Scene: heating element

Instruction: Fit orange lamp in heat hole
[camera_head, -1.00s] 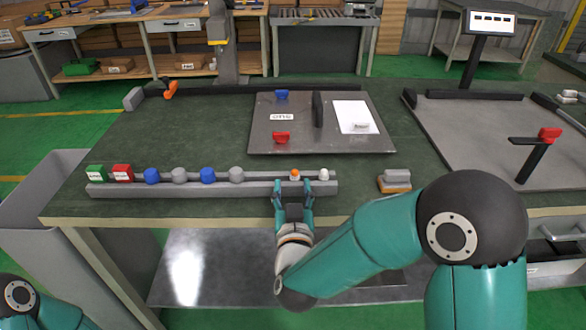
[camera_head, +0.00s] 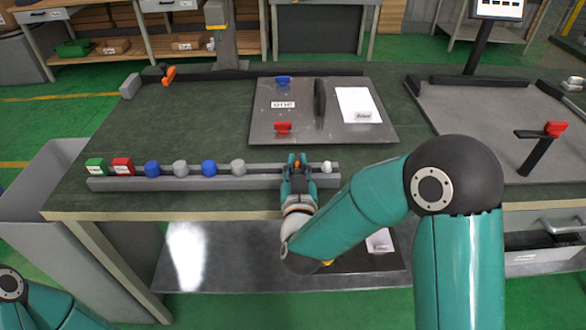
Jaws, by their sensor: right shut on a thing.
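The small orange lamp (camera_head: 297,158) is at the right part of the long grey rack (camera_head: 140,184) along the table's front edge. My right gripper (camera_head: 296,165) reaches over the rack from the front and is shut on the lamp, which is mostly hidden between its fingers. A metal plate (camera_head: 298,135) lies behind the rack, with a blue handle (camera_head: 283,80), a red handle (camera_head: 283,127) and a black upright part (camera_head: 319,103). I cannot make out which spot is the heat hole. My left gripper is out of view; only my left arm shows at the lower left.
A white lamp (camera_head: 327,167) stands in the rack just right of my gripper. A grey tray (camera_head: 487,128) lies at the right. The tabletop left of the plate is clear.

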